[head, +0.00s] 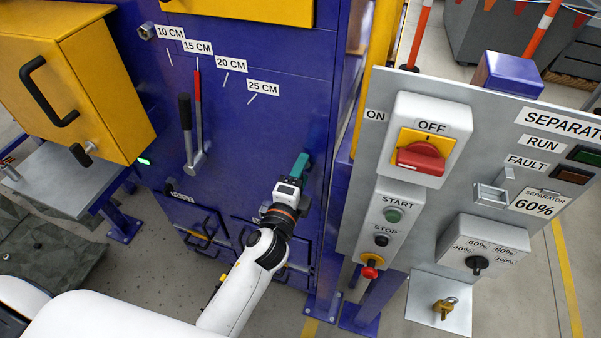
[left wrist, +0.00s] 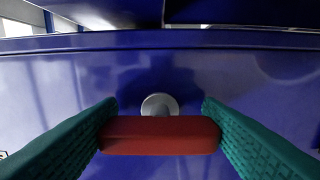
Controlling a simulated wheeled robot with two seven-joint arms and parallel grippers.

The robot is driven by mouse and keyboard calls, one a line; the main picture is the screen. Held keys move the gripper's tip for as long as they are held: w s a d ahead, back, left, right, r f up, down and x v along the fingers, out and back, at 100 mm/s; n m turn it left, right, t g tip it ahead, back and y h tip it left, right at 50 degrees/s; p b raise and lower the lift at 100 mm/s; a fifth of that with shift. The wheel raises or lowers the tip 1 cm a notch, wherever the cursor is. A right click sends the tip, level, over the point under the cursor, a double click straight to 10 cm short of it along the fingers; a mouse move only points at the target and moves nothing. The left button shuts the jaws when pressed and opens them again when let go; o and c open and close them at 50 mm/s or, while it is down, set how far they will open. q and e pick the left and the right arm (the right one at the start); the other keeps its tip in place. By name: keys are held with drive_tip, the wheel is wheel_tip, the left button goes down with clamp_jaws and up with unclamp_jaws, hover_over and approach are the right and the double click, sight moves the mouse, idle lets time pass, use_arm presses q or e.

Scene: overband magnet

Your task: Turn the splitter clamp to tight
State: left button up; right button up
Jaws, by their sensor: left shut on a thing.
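A red bar-shaped handle (left wrist: 160,136), apparently the splitter clamp, lies level across the left wrist view. A round grey metal boss (left wrist: 159,104) shows behind its middle, against the blue panel. My left gripper (left wrist: 160,125) has its two teal fingers at the bar's two ends and is shut on it. In the head view my left gripper (head: 302,165) is at the right part of the blue panel (head: 255,135), and it hides the handle there. No tight or loose marking is readable near the handle. My right gripper is not in view.
A lever with black and red grips (head: 191,125) stands left of the gripper, below the scale labels (head: 198,47). A grey control board (head: 400,225) with switches stands close on the right. A yellow box (head: 75,85) juts out at the left.

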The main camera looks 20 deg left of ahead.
use_arm(q)
drive_tip(key=o, duration=1)
drive_tip(key=shift+s, duration=0.15)
drive_tip(key=shift+s+a+b, duration=0.15)
drive_tip(key=shift+s+b, duration=1.5)
drive_tip(key=shift+s, duration=4.25)
